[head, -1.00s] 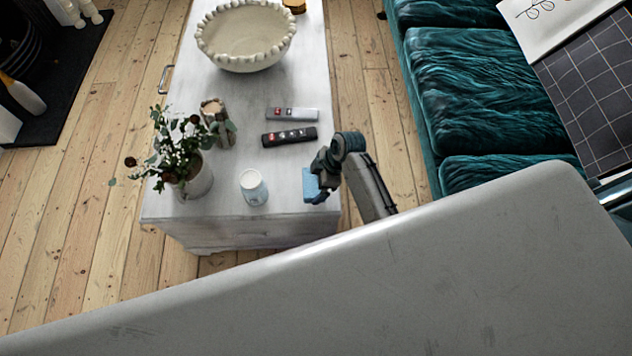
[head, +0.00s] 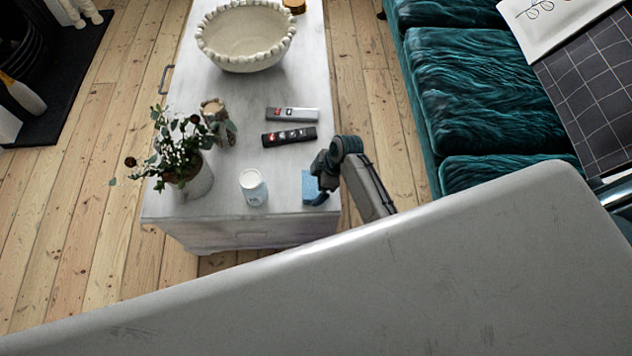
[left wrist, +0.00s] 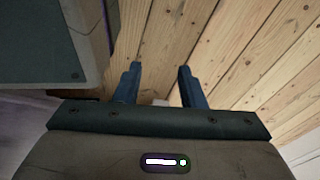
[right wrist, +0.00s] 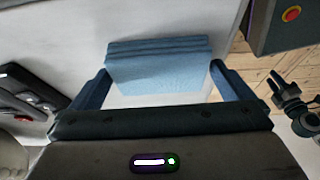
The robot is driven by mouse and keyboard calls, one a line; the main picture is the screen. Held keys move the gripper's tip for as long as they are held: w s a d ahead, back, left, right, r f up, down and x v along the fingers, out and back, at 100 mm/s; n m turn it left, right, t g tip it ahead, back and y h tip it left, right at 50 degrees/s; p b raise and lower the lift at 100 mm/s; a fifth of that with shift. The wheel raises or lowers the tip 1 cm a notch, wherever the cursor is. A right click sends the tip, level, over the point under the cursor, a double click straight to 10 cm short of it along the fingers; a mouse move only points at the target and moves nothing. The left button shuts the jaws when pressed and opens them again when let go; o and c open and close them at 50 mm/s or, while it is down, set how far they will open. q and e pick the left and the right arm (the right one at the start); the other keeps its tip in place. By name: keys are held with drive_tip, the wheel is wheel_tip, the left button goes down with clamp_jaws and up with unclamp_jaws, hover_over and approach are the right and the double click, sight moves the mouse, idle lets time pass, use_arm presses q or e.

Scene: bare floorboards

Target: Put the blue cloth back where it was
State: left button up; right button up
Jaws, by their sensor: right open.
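The blue cloth (head: 309,187) is a small folded light-blue piece at the near right corner of the whitewashed wooden chest (head: 230,160). In the right wrist view the cloth (right wrist: 160,68) lies ahead of and partly between the spread fingers. My right gripper (right wrist: 160,80) is open, with a gap between the cloth and each finger. In the head view my right gripper (head: 320,190) is at the cloth's right edge. My left gripper (left wrist: 158,80) is open and empty above floorboards; it is outside the head view.
A white cup (head: 253,188), a potted plant (head: 183,160), a candle (head: 214,118), a black remote (head: 290,136), a grey remote (head: 292,114) and a beaded bowl (head: 246,37) stand or lie on the chest. A teal sofa (head: 470,90) is at the right.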

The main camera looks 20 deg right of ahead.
use_arm(q)
drive_tip(key=shift+s+a+f, duration=0.15)
drive_tip(key=shift+s+f, duration=0.25)
drive_tip(key=shift+f, duration=0.2)
use_arm(e)
drive_tip(key=v, duration=1.1)
drive_tip(key=shift+r, duration=0.2)
use_arm(q)
drive_tip(key=shift+s, duration=0.15)
